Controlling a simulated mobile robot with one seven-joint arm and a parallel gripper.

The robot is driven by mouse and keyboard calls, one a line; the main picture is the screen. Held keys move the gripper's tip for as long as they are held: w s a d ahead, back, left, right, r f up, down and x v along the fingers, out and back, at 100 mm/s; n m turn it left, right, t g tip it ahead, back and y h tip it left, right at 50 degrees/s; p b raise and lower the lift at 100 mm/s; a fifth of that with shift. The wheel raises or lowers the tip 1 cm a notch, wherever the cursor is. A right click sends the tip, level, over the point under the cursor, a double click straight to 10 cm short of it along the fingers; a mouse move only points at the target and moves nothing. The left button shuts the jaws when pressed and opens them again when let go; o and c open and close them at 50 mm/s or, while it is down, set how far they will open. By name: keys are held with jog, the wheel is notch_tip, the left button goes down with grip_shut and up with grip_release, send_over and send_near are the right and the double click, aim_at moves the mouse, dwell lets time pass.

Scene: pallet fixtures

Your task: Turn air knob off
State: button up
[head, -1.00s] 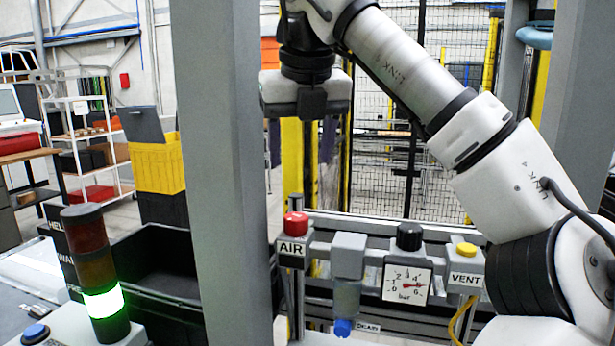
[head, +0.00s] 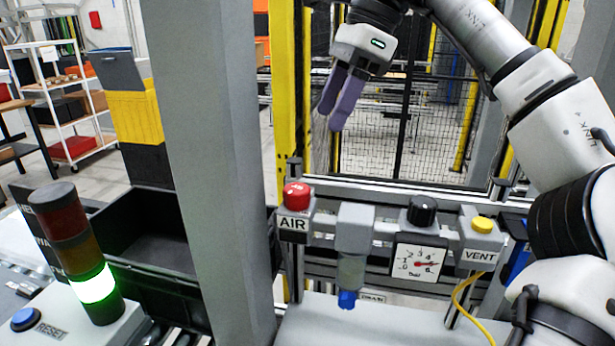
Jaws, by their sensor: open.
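The air knob (head: 296,195) is a red round knob on a grey block marked AIR (head: 293,224), at the left end of the air unit's rail in the head view. My gripper (head: 333,116) has purple fingers that point down and to the left. It hangs above and a little right of the red knob, clear of it. Its fingers are apart with nothing between them.
Right of the red knob are a filter with a blue tip (head: 347,298), a black knob (head: 422,210), a pressure gauge (head: 418,263) and a yellow VENT button (head: 482,224). A grey post (head: 215,150) stands close on the left. A lit signal tower (head: 95,285) is further left.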

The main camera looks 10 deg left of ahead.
aim_at(298, 188)
jog(key=x, duration=1.3)
jog(key=c, duration=1)
jog(key=shift+f+m+t+b, duration=0.2)
jog(key=shift+m+t+b, duration=0.1)
jog(key=shift+m+b, duration=0.2)
jog(key=m+t+b, duration=0.1)
jog(key=m, duration=0.2)
jog(key=shift+r+m+b, duration=0.15)
jog(key=shift+m+b, duration=0.15)
jog(key=o, duration=1)
